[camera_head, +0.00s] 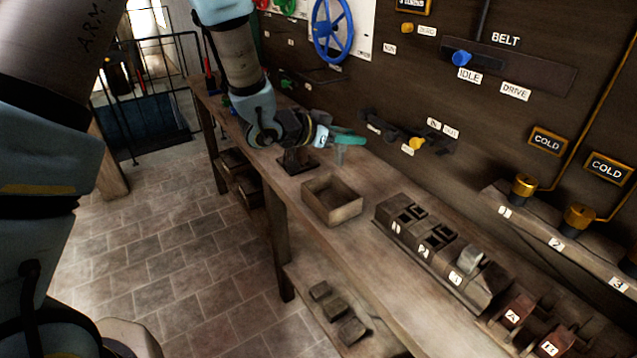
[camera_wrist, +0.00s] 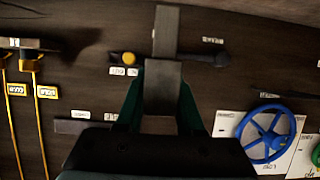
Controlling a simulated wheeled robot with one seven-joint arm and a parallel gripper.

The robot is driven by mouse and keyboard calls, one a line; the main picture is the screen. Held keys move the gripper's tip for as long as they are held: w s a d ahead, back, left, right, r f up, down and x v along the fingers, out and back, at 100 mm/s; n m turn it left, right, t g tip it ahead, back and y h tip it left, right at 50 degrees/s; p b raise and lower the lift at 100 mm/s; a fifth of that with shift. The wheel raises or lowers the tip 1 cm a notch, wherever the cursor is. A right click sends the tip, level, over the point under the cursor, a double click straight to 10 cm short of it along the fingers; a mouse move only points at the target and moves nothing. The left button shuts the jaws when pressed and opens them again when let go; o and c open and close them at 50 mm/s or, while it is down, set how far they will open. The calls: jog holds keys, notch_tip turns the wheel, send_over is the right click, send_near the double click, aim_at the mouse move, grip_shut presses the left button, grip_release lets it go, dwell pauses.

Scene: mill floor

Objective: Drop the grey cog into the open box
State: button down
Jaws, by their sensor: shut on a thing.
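My gripper (camera_head: 349,139), with green fingers, is raised over the bench, above and behind the open box in the head view. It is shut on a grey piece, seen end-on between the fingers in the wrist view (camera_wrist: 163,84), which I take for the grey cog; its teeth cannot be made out. A small grey part of it (camera_head: 339,155) shows below the fingers in the head view. The open box (camera_head: 346,213) is a low, square wooden box on the bench, and its visible inside looks empty. The box does not show in the wrist view.
The bench (camera_head: 375,258) runs along a dark wall panel. A dark stand (camera_head: 298,163) is left of the box, and a labelled block row (camera_head: 430,250) is to its right. A yellow-knobbed lever (camera_head: 417,144) and a blue wheel (camera_head: 333,30) are on the wall.

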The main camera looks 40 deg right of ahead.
jog(key=b, duration=0.5)
send_over(345, 183)
notch_tip(345, 183, down, 6)
jog(key=shift+s+f, duration=0.1)
jog(key=shift+p, duration=0.3)
jog(key=shift+c, duration=2.3)
grip_release()
jog(key=b+v, duration=0.2)
jog(key=v, duration=0.8)
jog(key=shift+a+r+b, duration=0.3)
jog(key=shift+b, duration=0.05)
